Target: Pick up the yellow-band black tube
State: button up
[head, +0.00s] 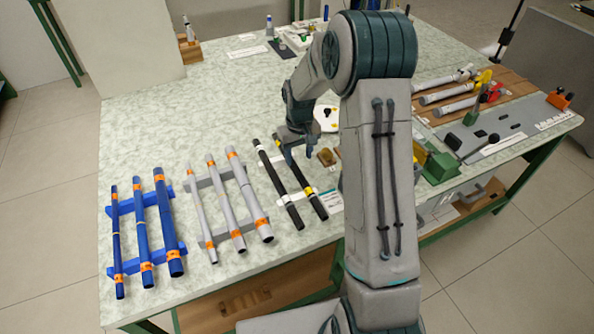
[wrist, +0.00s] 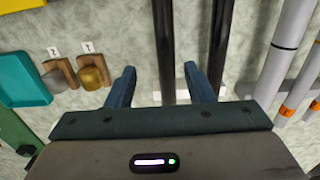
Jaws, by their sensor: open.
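The yellow-band black tube (head: 316,203) lies on a white rack at the centre of the bench, the right one of two black tubes. The other black tube (head: 280,188), with white bands, lies to its left. My gripper (head: 289,154) is above the far part of the yellow-band tube and hides some of it. In the wrist view, my gripper (wrist: 160,82) is open and empty. One black tube (wrist: 165,45), apparently the yellow-band one, runs between the fingers. The second (wrist: 219,45) is beside the right finger. No bands show there, and the height gap is unclear.
Grey tubes (head: 222,205) and blue tubes (head: 140,230) with orange bands lie on racks to the left. A small brown block (head: 328,157) is right of the black tubes; brass and grey pieces (wrist: 92,77) show in the wrist view.

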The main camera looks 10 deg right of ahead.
aim_at(296, 168)
jog(key=shift+a+f+p, duration=0.2)
jog(key=shift+f+p, duration=0.1)
jog(key=shift+f, duration=1)
jog(key=shift+a+f+p, duration=0.2)
jog(key=shift+f+p, duration=0.05)
jog(key=shift+f, duration=1.05)
jog(key=c, duration=0.9)
